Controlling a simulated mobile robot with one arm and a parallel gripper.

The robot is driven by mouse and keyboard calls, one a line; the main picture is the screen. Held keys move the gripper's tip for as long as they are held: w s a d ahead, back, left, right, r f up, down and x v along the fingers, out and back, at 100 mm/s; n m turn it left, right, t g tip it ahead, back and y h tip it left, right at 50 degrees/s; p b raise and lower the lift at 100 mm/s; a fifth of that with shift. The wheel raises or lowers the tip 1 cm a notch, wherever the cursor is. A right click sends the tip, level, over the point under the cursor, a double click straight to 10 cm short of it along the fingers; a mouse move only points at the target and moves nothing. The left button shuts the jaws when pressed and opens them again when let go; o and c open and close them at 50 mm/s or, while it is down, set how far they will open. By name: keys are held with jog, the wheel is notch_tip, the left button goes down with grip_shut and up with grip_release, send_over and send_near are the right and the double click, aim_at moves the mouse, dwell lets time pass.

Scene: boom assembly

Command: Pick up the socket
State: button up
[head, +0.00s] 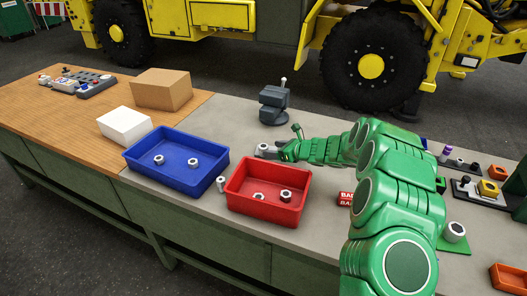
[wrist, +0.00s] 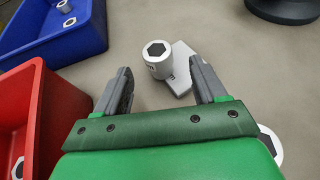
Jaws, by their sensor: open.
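A silver-white socket (wrist: 157,62) with a dark hex hole in its top stands upright on the grey bench top. In the wrist view it is just beyond the fingertips, a little left of the gap's right finger. In the head view my gripper (head: 276,152) is low over the bench, right of the socket (head: 263,148), which is small there and partly hidden.
A red bin (head: 240,204) and a blue bin (head: 142,157) holding silver hex-holed parts stand to the left. Another such part (head: 221,184) stands between them. A dark grey vise-like block (head: 273,105) is behind. A further hex-holed part (wrist: 272,142) shows at my gripper's lower right.

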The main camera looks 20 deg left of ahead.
aim_at(267, 149)
jog(key=shift+w+a+f, duration=0.15)
jog(key=shift+a+f, duration=0.1)
jog(key=shift+a, duration=0.4)
jog(key=x, duration=0.3)
jog(key=shift+a+f, duration=0.1)
jog(key=shift+f, duration=0.25)
jog(key=shift+a+f, duration=0.15)
jog(key=shift+a, duration=0.5)
jog(key=shift+c, duration=0.2)
jog(key=c, duration=1.2)
